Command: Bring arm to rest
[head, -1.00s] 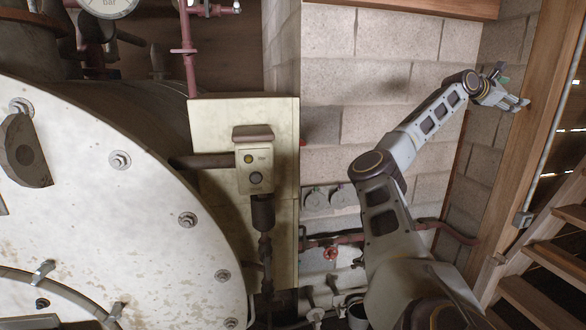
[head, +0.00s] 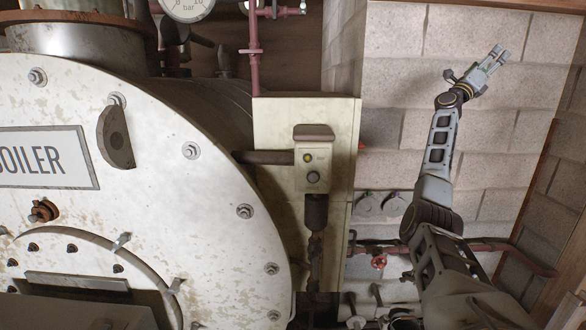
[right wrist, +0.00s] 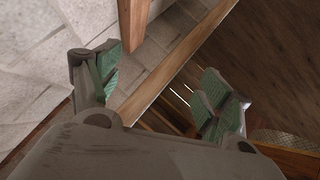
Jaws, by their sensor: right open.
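My right gripper (head: 495,58) is raised at the upper right of the head view, in front of the block wall. Its arm reaches up from the lower right, bent at the elbow. The jaws are open and empty. In the right wrist view the two green-padded fingers stand wide apart, with my right gripper (right wrist: 160,95) showing only wall and timber between them. My left gripper is in neither view.
The white boiler front (head: 190,220) fills the left. A cream panel (head: 285,130) with a control box (head: 315,165) stands beside it. Pipes and a red valve (head: 379,262) run low along the block wall (head: 400,60). A timber post (head: 535,165) is at right.

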